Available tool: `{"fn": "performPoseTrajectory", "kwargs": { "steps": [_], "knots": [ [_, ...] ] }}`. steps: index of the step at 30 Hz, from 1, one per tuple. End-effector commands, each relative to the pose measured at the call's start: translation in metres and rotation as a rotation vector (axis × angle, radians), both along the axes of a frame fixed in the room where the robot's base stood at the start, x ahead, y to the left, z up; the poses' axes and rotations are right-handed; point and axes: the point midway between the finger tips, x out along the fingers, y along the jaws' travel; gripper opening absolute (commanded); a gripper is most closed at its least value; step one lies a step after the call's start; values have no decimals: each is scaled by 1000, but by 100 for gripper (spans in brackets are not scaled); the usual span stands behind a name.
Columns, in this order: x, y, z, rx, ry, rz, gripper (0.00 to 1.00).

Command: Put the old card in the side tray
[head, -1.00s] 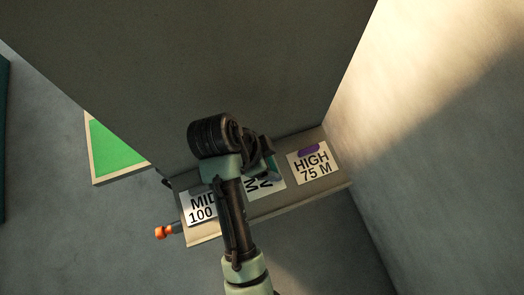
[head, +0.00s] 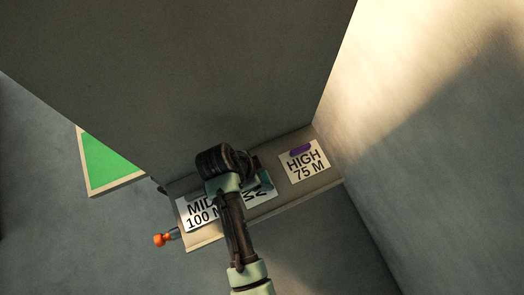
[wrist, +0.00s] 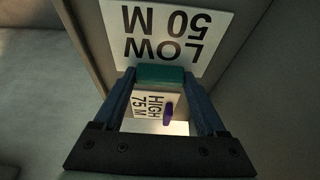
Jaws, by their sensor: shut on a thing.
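My gripper (wrist: 160,76) is shut on the teal tab of a white card reading LOW 50 M (wrist: 168,42) in the wrist view. In the head view this LOW card (head: 263,190) shows only in part beside my gripper, over the shelf; I cannot tell whether it touches the shelf. A tray-like thing with a green floor and pale rim (head: 108,160), perhaps the side tray, lies at the left, partly hidden by the grey panel. No visible mark says which card is old.
A MID 100 M card (head: 198,213), partly covered by my arm, and a HIGH 75 M card (head: 303,161) with a purple tab are on the shelf (head: 306,191). An orange knob (head: 160,240) sticks out at its left end. A tall grey panel (head: 200,80) stands behind.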

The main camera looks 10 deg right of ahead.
Motion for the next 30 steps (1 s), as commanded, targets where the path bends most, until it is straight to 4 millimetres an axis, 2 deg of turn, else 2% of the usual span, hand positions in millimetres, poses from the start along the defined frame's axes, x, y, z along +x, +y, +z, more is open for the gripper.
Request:
{"fn": "performPoseTrajectory", "kwargs": {
  "steps": [1,5,11,16,20,30],
  "knots": [
    [0,0,-1,0,0,0,77],
    [0,0,-1,0,0,0,100],
    [0,0,0,0,0,0,100],
    [0,3,8,0,-3,1,100],
    [-2,10,27,1,-6,1,100],
    [-10,36,92,1,-6,1,100]
  ]
}}
